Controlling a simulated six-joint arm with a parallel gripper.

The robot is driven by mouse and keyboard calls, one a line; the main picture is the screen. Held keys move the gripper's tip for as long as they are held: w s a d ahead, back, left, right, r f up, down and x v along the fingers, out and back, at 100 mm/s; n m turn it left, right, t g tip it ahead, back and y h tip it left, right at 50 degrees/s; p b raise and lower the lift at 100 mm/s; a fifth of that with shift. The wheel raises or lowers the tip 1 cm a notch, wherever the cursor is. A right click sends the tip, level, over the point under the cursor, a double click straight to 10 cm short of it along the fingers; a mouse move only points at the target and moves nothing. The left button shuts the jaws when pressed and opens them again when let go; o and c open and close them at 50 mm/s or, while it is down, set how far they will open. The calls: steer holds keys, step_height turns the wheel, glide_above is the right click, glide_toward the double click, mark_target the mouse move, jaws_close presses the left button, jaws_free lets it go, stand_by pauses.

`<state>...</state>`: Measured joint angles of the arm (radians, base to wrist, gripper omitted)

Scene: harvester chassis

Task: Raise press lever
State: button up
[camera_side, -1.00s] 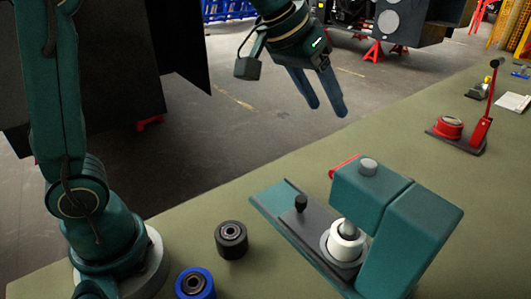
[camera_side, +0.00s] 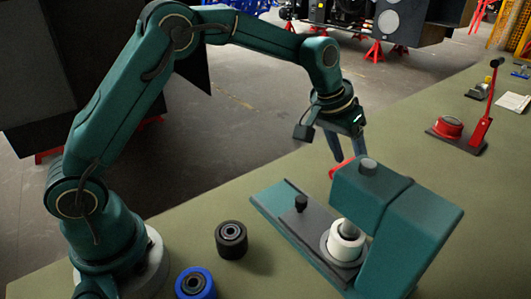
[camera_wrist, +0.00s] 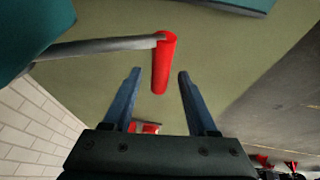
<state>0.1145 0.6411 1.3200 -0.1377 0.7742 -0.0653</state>
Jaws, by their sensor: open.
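The teal press (camera_side: 410,230) stands on the bench. Its lever has a red handle (camera_side: 343,168), partly hidden behind the press head in the side view. In the wrist view the red handle (camera_wrist: 164,62) sits at the end of a grey rod (camera_wrist: 95,48), ahead of and between my fingers. My gripper (camera_side: 345,160) is above the bench behind the press, pointing down, its fingertips close to the handle. In the wrist view my gripper (camera_wrist: 157,75) is open, with a finger on each side of the handle's line. I cannot tell whether it touches the handle.
A white-topped roller (camera_side: 344,240) sits under the press head. A black roller (camera_side: 231,239) and a blue roller (camera_side: 195,284) stand on the bench left of the press. A red lever device (camera_side: 462,130) stands at the right. The bench (camera_side: 300,170) between is clear.

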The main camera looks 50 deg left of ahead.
jaws_close()
stand_by(1.4)
